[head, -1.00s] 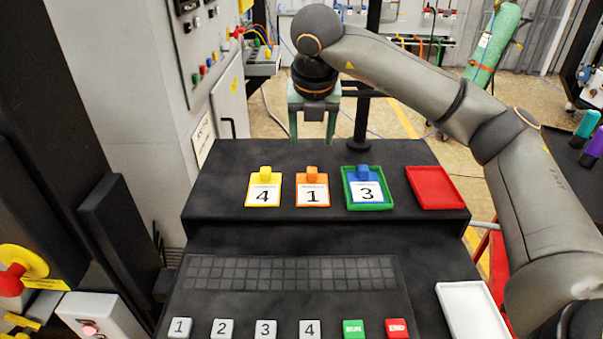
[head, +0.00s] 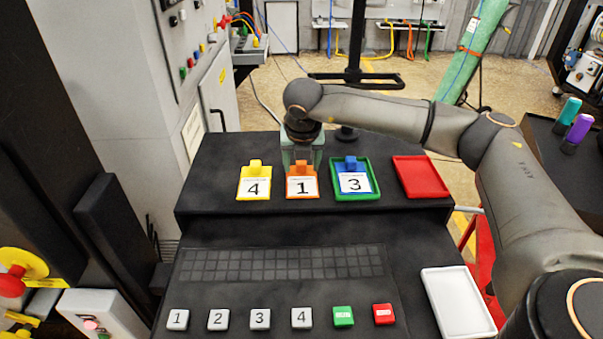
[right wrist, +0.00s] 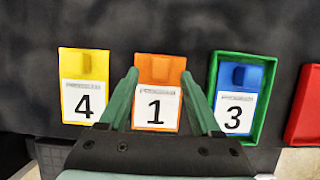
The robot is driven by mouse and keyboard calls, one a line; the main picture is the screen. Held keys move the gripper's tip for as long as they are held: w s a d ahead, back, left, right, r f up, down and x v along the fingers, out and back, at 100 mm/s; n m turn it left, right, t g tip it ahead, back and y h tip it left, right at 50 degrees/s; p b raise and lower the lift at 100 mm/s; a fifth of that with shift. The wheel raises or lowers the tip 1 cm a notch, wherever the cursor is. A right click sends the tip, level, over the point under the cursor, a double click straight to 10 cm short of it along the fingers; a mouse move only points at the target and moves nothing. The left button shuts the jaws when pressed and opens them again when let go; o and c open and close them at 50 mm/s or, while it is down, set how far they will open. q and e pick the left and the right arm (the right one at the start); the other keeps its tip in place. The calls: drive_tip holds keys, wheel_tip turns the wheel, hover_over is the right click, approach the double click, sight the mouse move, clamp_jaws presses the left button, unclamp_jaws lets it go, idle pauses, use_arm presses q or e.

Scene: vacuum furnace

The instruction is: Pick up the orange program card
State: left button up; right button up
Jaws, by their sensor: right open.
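The orange program card (head: 302,188) lies on the black upper shelf, with a raised tab at its back edge and a white label reading 1. It also shows in the right wrist view (right wrist: 157,72). My right gripper (head: 301,156) is open, just above and behind the card in the head view. In the right wrist view its two green fingers (right wrist: 160,78) reach toward either side of the orange tab, with nothing held between them. Whether the fingers touch the card cannot be told. My left gripper is not in view.
A yellow card (head: 254,183) marked 4 lies close on the left. A blue card (head: 352,182) marked 3 lies in a green tray (head: 374,192) on the right. An empty red tray (head: 421,176) and white tray (head: 457,302) stand further right. Numbered buttons line the front.

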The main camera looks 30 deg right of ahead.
clamp_jaws()
idle(0.5)
